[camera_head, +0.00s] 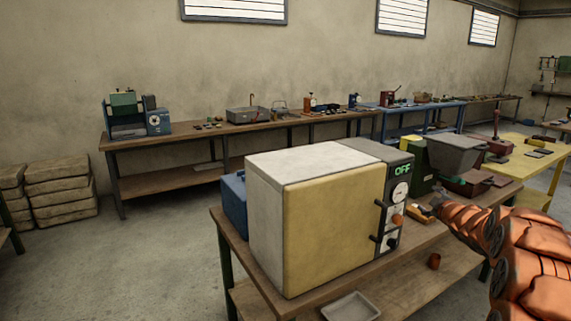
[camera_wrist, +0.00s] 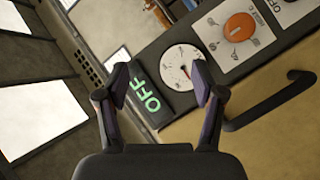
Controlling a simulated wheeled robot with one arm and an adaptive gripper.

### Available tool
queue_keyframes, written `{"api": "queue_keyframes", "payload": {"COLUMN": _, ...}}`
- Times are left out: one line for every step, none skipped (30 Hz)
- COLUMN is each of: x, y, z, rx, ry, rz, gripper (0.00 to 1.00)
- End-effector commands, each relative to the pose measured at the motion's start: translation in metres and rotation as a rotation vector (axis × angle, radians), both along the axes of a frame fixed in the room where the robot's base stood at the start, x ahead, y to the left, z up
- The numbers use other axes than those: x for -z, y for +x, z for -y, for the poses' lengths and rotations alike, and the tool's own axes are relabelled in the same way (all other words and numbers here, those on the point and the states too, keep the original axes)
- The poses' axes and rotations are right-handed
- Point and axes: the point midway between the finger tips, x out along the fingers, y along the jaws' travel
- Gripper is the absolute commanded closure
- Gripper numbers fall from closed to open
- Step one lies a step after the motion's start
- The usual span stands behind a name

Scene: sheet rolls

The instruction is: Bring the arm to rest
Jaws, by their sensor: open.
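My gripper (camera_wrist: 160,85) is open and empty in the wrist view, its two dark fingers spread apart. Beyond the fingers is the oven's control panel, with a green lit OFF display (camera_wrist: 147,97), a white round dial (camera_wrist: 183,68) and an orange knob (camera_wrist: 239,27). In the head view my orange-covered arm reaches in from the lower right. Its end lies near the right side of the oven (camera_head: 333,225). The gripper's fingers are hard to make out there. The oven's pale yellow door is shut.
The oven stands on a wooden bench (camera_head: 400,268). Long work tables line the back wall.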

Motion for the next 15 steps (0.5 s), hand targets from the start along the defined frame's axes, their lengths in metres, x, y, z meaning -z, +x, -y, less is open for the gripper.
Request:
{"api": "queue_keyframes", "payload": {"x": -0.007, "y": -0.007, "z": -0.007, "rx": 0.031, "ry": 0.020, "rz": -0.022, "gripper": 0.32}}
{"api": "queue_keyframes", "payload": {"x": -0.008, "y": -0.011, "z": -0.009, "rx": 0.053, "ry": 0.035, "rz": -0.038, "gripper": 0.32}}
{"api": "queue_keyframes", "payload": {"x": -0.010, "y": -0.017, "z": -0.012, "rx": 0.083, "ry": 0.052, "rz": -0.060, "gripper": 0.32}}
{"api": "queue_keyframes", "payload": {"x": -0.013, "y": -0.022, "z": -0.015, "rx": 0.103, "ry": 0.064, "rz": -0.073, "gripper": 0.32}}
{"api": "queue_keyframes", "payload": {"x": -0.014, "y": -0.028, "z": -0.016, "rx": 0.126, "ry": 0.078, "rz": -0.090, "gripper": 0.32}}
{"api": "queue_keyframes", "payload": {"x": -0.013, "y": -0.036, "z": -0.020, "rx": 0.153, "ry": 0.098, "rz": -0.115, "gripper": 0.32}}
{"api": "queue_keyframes", "payload": {"x": -0.014, "y": -0.042, "z": -0.024, "rx": 0.172, "ry": 0.112, "rz": -0.133, "gripper": 0.32}}
{"api": "queue_keyframes", "payload": {"x": -0.014, "y": -0.049, "z": -0.026, "rx": 0.195, "ry": 0.127, "rz": -0.152, "gripper": 0.32}}
{"api": "queue_keyframes", "payload": {"x": -0.014, "y": -0.058, "z": -0.031, "rx": 0.220, "ry": 0.146, "rz": -0.175, "gripper": 0.32}}
{"api": "queue_keyframes", "payload": {"x": -0.013, "y": -0.065, "z": -0.034, "rx": 0.240, "ry": 0.159, "rz": -0.195, "gripper": 0.32}}
{"api": "queue_keyframes", "payload": {"x": -0.013, "y": -0.073, "z": -0.037, "rx": 0.260, "ry": 0.174, "rz": -0.214, "gripper": 0.32}}
{"api": "queue_keyframes", "payload": {"x": -0.013, "y": -0.084, "z": -0.042, "rx": 0.285, "ry": 0.193, "rz": -0.238, "gripper": 0.32}}
{"api": "queue_keyframes", "payload": {"x": -0.010, "y": -0.092, "z": -0.046, "rx": 0.305, "ry": 0.208, "rz": -0.262, "gripper": 0.32}}
{"api": "queue_keyframes", "payload": {"x": -0.008, "y": -0.101, "z": -0.051, "rx": 0.324, "ry": 0.223, "rz": -0.283, "gripper": 0.32}}
{"api": "queue_keyframes", "payload": {"x": -0.008, "y": -0.113, "z": -0.056, "rx": 0.349, "ry": 0.241, "rz": -0.309, "gripper": 0.32}}
